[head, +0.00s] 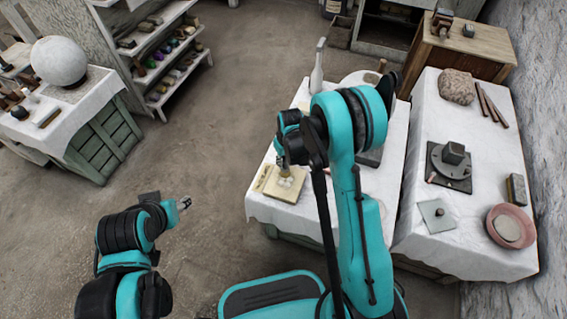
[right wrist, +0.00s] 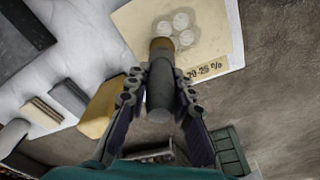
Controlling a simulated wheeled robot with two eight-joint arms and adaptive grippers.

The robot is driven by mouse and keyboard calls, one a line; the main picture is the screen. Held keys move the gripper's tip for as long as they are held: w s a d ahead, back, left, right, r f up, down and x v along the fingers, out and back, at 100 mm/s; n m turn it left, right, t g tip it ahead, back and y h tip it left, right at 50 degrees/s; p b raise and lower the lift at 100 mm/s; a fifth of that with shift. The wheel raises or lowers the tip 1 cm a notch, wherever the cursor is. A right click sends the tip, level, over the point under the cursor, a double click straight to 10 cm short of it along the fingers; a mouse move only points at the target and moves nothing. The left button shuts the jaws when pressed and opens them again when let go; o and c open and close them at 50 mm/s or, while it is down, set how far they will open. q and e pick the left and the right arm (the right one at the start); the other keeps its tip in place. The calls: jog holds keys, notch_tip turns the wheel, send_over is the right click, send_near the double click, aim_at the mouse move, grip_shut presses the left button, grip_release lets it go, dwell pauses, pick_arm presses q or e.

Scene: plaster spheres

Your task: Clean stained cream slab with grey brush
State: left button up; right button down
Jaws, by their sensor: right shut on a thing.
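The cream slab (head: 268,187) lies flat at the near left corner of the white-covered table. In the right wrist view the slab (right wrist: 130,22) shows a grey stain (right wrist: 155,24) with several pale round spots in it and writing along one edge. My right gripper (head: 283,163) is over the slab and shut on the grey brush (right wrist: 160,88). The brush's brownish tip end overlaps the edge of the stain; I cannot tell if it touches. My left gripper (head: 184,203) is above the floor, away from the table; its jaws are too small to judge.
In the right wrist view a yellow block (right wrist: 103,108) and a grey-striped block (right wrist: 43,111) lie beside the slab. A second table (head: 415,150) to the right holds a pink bowl (head: 494,228). Open floor lies left.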

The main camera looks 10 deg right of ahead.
jog(key=shift+s, duration=0.1)
jog(key=shift+s+a+r+p, duration=0.35)
jog(key=shift+s+a+r, duration=0.1)
jog(key=shift+s+r, duration=0.25)
jog(key=shift+w, duration=0.15)
jog(key=shift+f, duration=0.1)
jog(key=shift+b, duration=0.3)
jog(key=shift+f, duration=0.65)
jog(key=shift+s+a, duration=0.4)
jog(key=shift+s, duration=0.25)
